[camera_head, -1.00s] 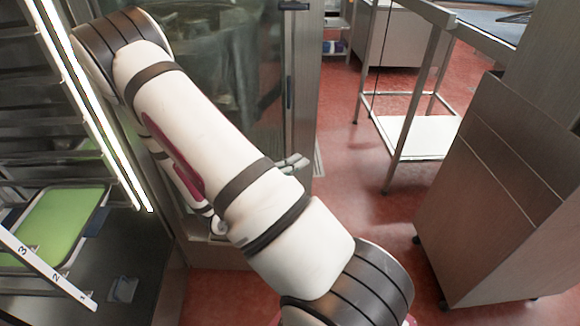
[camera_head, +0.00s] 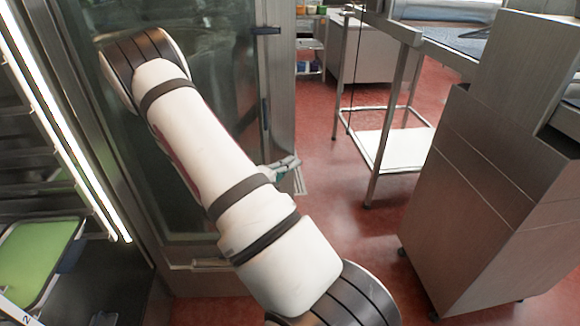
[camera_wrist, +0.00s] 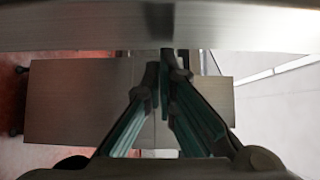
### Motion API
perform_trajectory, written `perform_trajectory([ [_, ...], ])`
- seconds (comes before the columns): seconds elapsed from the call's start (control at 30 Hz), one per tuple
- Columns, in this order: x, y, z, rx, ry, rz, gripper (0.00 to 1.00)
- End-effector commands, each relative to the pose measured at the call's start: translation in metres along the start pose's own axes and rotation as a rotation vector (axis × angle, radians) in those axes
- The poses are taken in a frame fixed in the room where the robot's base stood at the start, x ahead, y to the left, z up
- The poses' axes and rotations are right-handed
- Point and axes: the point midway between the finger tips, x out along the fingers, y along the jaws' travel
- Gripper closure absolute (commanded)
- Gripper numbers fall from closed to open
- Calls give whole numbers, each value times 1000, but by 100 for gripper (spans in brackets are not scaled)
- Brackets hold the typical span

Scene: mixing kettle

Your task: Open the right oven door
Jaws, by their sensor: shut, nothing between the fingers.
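The right oven door (camera_head: 215,130) is a dark glass panel in a metal frame, in the left half of the head view. My arm crosses in front and hides much of it. Whether it stands slightly ajar I cannot tell. Dark fittings show on its right frame. My gripper (camera_head: 283,166) partly shows past my arm, by the lower right edge of the door frame. In the wrist view my gripper (camera_wrist: 164,75) has its fingertips together and empty, just below a broad metal edge (camera_wrist: 160,28). Whether they touch it I cannot tell.
A lit strip and a rack with a green tray (camera_head: 35,255) are at left. A metal cabinet on wheels (camera_head: 490,195) stands at right. A metal-legged table with a white lower shelf (camera_head: 400,150) is behind it. Red floor (camera_head: 330,235) is clear between door and cabinet.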

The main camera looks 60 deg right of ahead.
Motion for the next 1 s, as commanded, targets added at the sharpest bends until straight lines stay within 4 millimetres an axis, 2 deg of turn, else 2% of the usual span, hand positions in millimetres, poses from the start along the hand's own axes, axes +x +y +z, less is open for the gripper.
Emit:
perform_trajectory([
  [0.13,10,-1,7,2,-21,0,100],
  [0.3,40,-2,32,2,-91,-3,100],
  [0.5,59,0,51,-1,-141,-1,100],
  [1.0,55,-1,51,-1,-145,0,100],
])
